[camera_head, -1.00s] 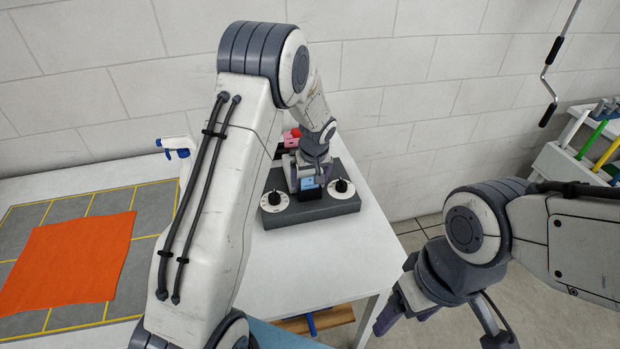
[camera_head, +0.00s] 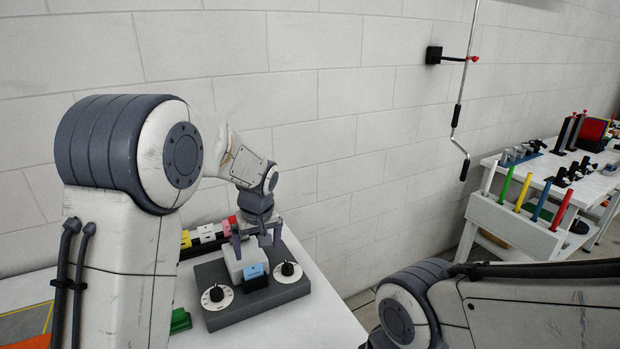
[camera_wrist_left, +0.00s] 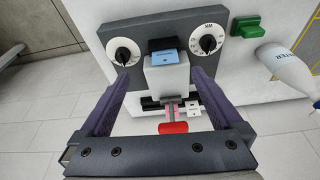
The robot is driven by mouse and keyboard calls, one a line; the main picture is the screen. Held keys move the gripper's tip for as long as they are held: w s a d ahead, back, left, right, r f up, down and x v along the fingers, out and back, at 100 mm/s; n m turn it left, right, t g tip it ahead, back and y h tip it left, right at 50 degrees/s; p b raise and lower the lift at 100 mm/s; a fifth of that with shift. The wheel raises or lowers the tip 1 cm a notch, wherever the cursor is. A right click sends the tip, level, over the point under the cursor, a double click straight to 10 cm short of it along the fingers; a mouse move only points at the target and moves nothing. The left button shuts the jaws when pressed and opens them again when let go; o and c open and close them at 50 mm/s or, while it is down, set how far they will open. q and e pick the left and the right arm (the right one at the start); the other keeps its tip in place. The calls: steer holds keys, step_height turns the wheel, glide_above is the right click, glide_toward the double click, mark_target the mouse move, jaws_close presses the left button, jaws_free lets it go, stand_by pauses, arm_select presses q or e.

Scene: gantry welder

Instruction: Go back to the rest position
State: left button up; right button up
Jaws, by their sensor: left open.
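My left gripper (camera_head: 258,240) is open, with its purple fingers pointing down at the far side of a dark grey box (camera_head: 238,308) with two dials. In the left wrist view the open fingers (camera_wrist_left: 160,78) stand on either side of a white block (camera_wrist_left: 167,76) on the box, with gaps visible between. A blue piece (camera_head: 255,271) sits in front of the white block. The white left dial (camera_head: 217,297) and right dial (camera_head: 288,271) have black knobs. My right arm (camera_head: 400,315) enters at the lower right; its gripper is out of the picture.
A row of coloured blocks (camera_head: 207,236) stands behind the box by the wall. A green block (camera_head: 180,320) lies left of it, and a white bottle (camera_wrist_left: 285,68) shows in the wrist view. A crank rod (camera_head: 459,115) hangs right. A tool table (camera_head: 520,232) stands far right.

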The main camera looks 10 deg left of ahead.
arm_select(q)
steer(key=s+d+r+m+h, duration=0.1)
steer(key=s+d+m, duration=0.2)
steer(key=s+d, duration=0.35)
steer(key=s+d+r+m, duration=0.2)
steer(key=s+d+m, duration=0.1)
steer(key=s+d, duration=0.3)
steer(key=s+d+f+m+g+h, duration=0.1)
steer(key=s+m, duration=0.6)
steer(key=s, duration=1.3)
steer(key=shift+s+d+m+g+h, duration=0.3)
steer(key=shift+d+g, duration=0.2)
steer(key=shift+g, duration=0.4)
steer(key=shift+a, duration=0.1)
arm_select(e)
steer(key=shift+a, duration=0.1)
